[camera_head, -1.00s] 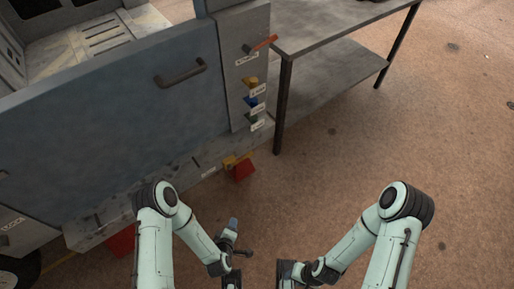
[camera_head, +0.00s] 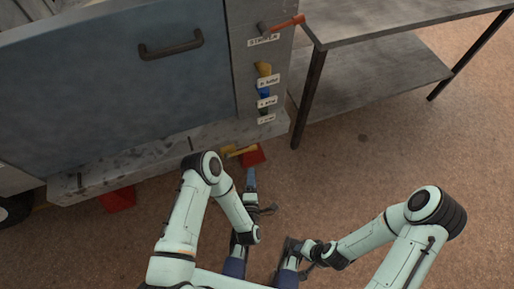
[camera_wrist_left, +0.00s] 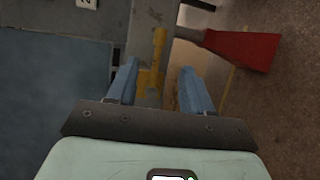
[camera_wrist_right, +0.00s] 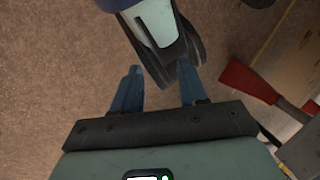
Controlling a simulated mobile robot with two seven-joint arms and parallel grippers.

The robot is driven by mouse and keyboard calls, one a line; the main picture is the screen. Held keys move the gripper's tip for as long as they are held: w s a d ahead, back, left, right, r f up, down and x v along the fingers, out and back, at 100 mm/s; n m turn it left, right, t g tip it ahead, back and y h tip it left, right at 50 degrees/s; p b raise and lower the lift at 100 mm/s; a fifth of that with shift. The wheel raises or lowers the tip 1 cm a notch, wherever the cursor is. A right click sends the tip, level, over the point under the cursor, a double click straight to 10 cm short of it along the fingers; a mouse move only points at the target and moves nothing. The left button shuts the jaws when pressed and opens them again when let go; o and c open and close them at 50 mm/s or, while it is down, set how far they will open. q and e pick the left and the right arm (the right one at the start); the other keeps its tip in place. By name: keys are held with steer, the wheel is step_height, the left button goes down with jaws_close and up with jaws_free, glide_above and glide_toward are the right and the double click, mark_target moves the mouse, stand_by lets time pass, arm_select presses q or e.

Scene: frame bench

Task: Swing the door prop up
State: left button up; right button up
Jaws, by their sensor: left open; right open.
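A yellow bar (camera_head: 238,151), which looks like the door prop, lies low at the foot of the grey cabinet, below its blue-grey door (camera_head: 110,95). It also shows in the left wrist view (camera_wrist_left: 160,48), running lengthwise ahead of the gap between the fingers. My left gripper (camera_head: 250,178) is open, with the bar ahead of it and apparently nothing held. Its blue fingers show either side of the gap in the left wrist view (camera_wrist_left: 159,70). My right gripper (camera_wrist_right: 158,72) is open; a part of my own body shows beyond its fingers. Its fingertips are unclear in the head view.
Labelled coloured knobs (camera_head: 264,88) and an orange lever (camera_head: 287,23) are on the post. A metal table (camera_head: 400,25) stands right. Floor at right is clear.

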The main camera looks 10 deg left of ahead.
steer(key=w+d+f+t+h+b, duration=0.2)
steer(key=w+d+f+t+b, duration=0.15)
steer(key=w+f+b, duration=0.35)
arm_select(q)
steer(key=x, duration=1.3)
steer(key=shift+b, duration=0.3)
arm_select(e)
steer(key=shift+s+d+f+m+g, duration=0.2)
steer(key=shift+s+d+f+g, duration=0.15)
steer(key=shift+s+f+g, duration=0.4)
steer(key=shift+s+d+f+m+g, duration=0.2)
steer(key=shift+s+d+f+g, duration=0.2)
steer(key=shift+s+f, duration=0.5)
arm_select(q)
steer(key=shift+w+a, duration=0.1)
arm_select(e)
steer(key=shift+w, duration=0.1)
arm_select(q)
jaws_close()
